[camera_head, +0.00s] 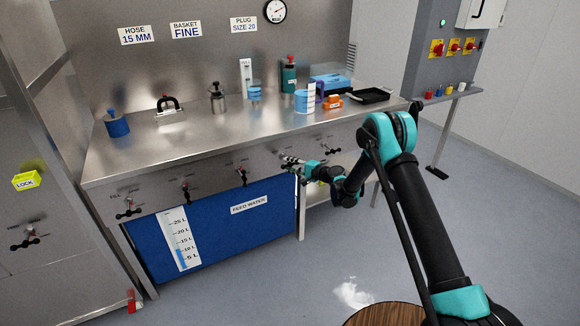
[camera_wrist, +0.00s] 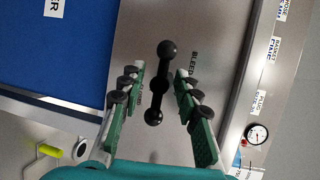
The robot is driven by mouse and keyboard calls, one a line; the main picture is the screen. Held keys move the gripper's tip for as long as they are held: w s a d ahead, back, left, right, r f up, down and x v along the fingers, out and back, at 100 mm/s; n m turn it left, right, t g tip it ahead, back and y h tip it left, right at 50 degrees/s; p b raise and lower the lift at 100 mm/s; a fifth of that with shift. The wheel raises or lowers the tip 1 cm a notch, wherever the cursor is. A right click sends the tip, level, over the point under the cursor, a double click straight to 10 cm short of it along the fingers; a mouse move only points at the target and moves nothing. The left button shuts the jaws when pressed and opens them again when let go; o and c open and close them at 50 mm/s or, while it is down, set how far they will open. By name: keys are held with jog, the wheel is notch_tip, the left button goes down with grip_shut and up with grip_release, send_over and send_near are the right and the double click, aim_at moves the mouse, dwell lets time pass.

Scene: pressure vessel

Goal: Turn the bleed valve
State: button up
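The bleed valve handle (camera_wrist: 160,84) is a black bar with a ball at each end, on a steel panel beside a "BLEED" label (camera_wrist: 194,64) in the wrist view. My gripper (camera_wrist: 159,70) is open, with one green-padded finger on each side of the handle. A gap shows between the handle and each finger; depth contact cannot be told. In the head view, my gripper (camera_head: 291,161) is at the front panel of the steel bench (camera_head: 200,165). It largely hides the bleed valve there.
Other valve handles on the panel include one left (camera_head: 242,175) and one right (camera_head: 328,147) of my gripper. A blue feed water tank (camera_head: 225,240) is below. Bottles and a black tray (camera_head: 371,95) stand on the bench. A round wooden top (camera_head: 385,315) is at the front.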

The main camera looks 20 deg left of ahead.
grip_shut()
jog(key=shift+f+n+h, duration=0.1)
jog(key=shift+n+h, duration=0.4)
jog(key=shift+n, duration=0.3)
dwell(0.7)
dwell(1.2)
grip_release()
jog(key=shift+d, duration=0.1)
jog(key=v, duration=1.2)
